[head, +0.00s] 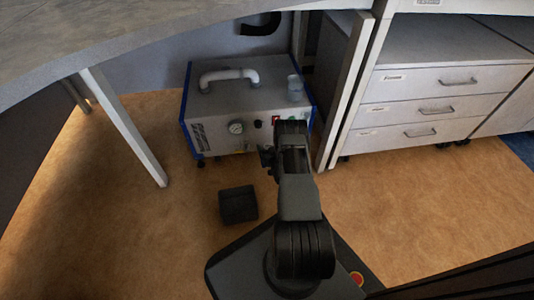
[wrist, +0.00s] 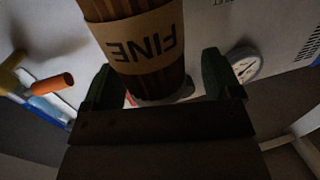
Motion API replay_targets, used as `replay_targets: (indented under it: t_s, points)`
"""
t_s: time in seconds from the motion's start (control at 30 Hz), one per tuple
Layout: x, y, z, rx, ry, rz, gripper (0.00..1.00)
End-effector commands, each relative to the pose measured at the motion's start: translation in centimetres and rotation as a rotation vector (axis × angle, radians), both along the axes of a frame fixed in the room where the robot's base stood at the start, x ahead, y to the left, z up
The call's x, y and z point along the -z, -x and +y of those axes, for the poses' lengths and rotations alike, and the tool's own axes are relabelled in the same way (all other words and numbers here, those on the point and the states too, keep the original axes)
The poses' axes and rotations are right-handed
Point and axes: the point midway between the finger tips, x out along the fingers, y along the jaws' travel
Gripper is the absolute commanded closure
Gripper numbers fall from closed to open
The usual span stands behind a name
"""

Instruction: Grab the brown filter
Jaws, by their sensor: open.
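The brown filter (wrist: 152,82) shows large in the wrist view. It is a dark brown ribbed cylinder with a tan band (wrist: 135,40) that reads "FINE" upside down. My gripper (wrist: 160,86) is open, with one dark finger on each side of the filter's near end. I cannot tell whether either finger touches it. In the head view my gripper (head: 268,156) is at the front of a grey machine with blue edges (head: 212,112), and my arm hides the filter there.
The machine carries a round gauge (head: 236,127), which also shows in the wrist view (wrist: 245,65). An orange-tipped part (wrist: 54,84) lies left in the wrist view. A black box (head: 238,204) stands on the floor. A table leg (head: 122,126) is left, a drawer cabinet (head: 440,105) right.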

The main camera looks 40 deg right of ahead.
Motion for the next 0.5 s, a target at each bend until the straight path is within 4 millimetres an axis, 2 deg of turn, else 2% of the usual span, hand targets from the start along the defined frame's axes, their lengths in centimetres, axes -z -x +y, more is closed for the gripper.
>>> replay_targets:
  t_s: [0.07, 0.5]
  points:
    - [-0.02, 0.08, -0.16, 0.003, 0.0, 0.0, 0.18]
    - [-0.02, 0.04, -0.03, 0.001, 0.0, -0.001, 0.6]
